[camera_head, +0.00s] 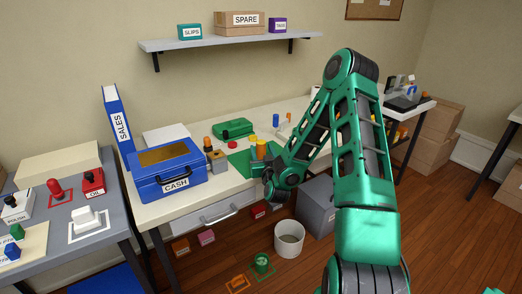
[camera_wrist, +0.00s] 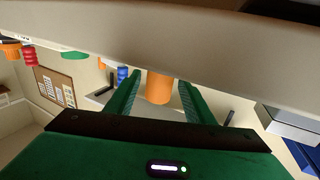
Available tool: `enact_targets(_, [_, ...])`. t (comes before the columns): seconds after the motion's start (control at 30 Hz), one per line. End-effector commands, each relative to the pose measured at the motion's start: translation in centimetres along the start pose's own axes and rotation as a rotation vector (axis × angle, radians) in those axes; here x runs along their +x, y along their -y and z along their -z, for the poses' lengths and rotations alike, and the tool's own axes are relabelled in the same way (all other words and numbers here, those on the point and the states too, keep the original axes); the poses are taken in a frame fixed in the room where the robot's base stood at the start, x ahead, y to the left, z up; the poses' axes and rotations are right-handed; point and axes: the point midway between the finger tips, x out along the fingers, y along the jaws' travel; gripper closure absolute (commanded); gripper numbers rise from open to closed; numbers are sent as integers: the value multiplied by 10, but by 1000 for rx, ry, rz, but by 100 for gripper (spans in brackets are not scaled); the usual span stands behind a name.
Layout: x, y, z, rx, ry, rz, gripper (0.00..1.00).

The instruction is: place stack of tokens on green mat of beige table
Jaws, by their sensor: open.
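My gripper is at the table's front edge, just in front of the cylinder. In the wrist view, which looks upside down, my gripper (camera_wrist: 160,92) is open, with green fingers on both sides of an orange cylinder (camera_wrist: 160,87). I see no clear contact.
A blue cash box (camera_head: 165,180) and a small block with an orange top (camera_head: 215,157) stand left of the mat. A blue piece (camera_head: 276,120) stands farther back. A white bin (camera_head: 289,240) is on the floor.

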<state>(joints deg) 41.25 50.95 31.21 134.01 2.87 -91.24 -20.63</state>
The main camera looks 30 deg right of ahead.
Motion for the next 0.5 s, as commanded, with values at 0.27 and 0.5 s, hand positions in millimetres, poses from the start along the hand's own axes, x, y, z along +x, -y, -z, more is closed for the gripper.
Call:
enact_targets(0.27, [-57,1,-1,0,4,2,52])
enact_targets(0.5, [-91,1,-1,0,2,3,52])
